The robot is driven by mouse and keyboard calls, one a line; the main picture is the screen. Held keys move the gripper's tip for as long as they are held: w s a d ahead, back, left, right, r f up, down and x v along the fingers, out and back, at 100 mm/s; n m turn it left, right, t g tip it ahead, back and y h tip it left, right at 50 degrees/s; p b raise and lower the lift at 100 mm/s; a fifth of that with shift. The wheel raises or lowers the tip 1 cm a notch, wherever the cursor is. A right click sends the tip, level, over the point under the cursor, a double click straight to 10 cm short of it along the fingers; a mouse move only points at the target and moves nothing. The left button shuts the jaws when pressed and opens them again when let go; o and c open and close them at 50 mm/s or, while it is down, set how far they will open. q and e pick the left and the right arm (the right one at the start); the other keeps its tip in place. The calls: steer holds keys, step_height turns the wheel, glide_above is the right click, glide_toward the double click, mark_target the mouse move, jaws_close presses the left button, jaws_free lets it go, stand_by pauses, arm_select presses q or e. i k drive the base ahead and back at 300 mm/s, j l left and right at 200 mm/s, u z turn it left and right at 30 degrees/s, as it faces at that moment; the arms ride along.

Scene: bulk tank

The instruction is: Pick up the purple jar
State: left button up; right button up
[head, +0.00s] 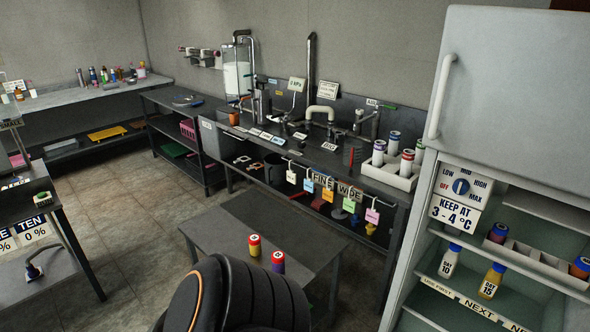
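A small jar with a purple body and a red lid (278,262) stands upright on a low grey table (225,237) near the bottom middle of the head view. A jar with a yellowish body and a red lid (254,245) stands just left of it, close by. Neither of my grippers shows in the head view. A large black rounded part with an orange line covers the front of the low table.
A fridge (505,85) stands at the right, its lower shelves open with bottles and a divided tray. Behind the low table is a long dark workbench (310,150) with hanging coloured tags. Tiled floor (130,215) is clear at the left.

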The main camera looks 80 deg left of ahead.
mark_target(278, 257)
steer(key=j+u, duration=0.2)
steer(key=u, duration=0.15)
steer(key=i+j+u, duration=0.15)
steer(key=u, duration=0.2)
steer(key=i+j+u, duration=0.1)
steer(key=u, duration=0.25)
steer(key=i+j+u, duration=0.2)
steer(key=u, duration=0.2)
steer(key=i+u, duration=0.4)
